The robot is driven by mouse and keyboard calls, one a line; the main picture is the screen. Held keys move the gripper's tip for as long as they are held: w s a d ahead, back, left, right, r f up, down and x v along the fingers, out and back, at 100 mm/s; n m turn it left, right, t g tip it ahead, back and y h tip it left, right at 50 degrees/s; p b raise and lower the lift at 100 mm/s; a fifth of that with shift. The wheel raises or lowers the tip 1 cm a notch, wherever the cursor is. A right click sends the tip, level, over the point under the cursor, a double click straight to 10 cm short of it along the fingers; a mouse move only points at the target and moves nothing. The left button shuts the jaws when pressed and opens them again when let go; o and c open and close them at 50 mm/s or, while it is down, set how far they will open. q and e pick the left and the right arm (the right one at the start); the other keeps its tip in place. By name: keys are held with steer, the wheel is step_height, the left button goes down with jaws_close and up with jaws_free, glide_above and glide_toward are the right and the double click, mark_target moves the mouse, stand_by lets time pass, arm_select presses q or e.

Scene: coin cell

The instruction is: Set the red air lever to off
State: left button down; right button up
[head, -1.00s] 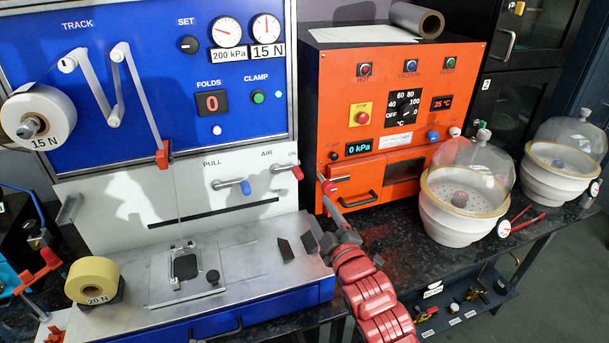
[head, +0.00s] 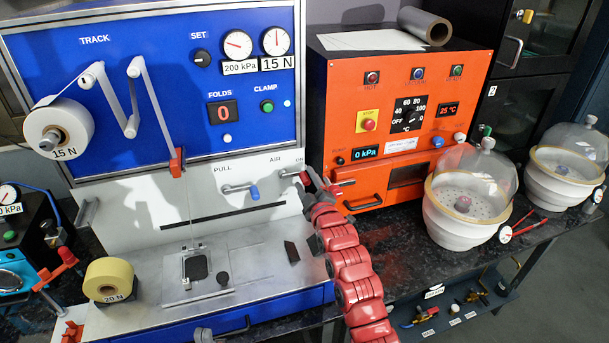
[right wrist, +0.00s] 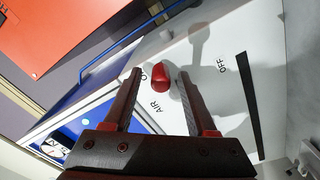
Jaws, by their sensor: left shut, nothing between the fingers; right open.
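The red air lever's knob (right wrist: 160,76) shows in the right wrist view between the two fingertips of my right gripper (right wrist: 160,72). A clear gap is on either side of it, and I cannot tell how deep it sits between them. The knob is beside the partly covered "ON" label, away from the "OFF" label (right wrist: 222,65). In the head view my open right gripper (head: 312,176) is at the right edge of the white panel (head: 150,205) and largely hides the lever. I cannot make out my left gripper.
The blue pull lever (head: 254,193) is just left of the air lever. The orange oven (head: 345,100), with its door handle, stands close on the right. A yellow tape roll (head: 108,272) and a small sample clamp (head: 195,268) are on the machine's deck.

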steer(key=shift+x, duration=0.95)
steer(key=shift+f, duration=0.1)
steer(key=shift+c, duration=0.2)
jaws_close()
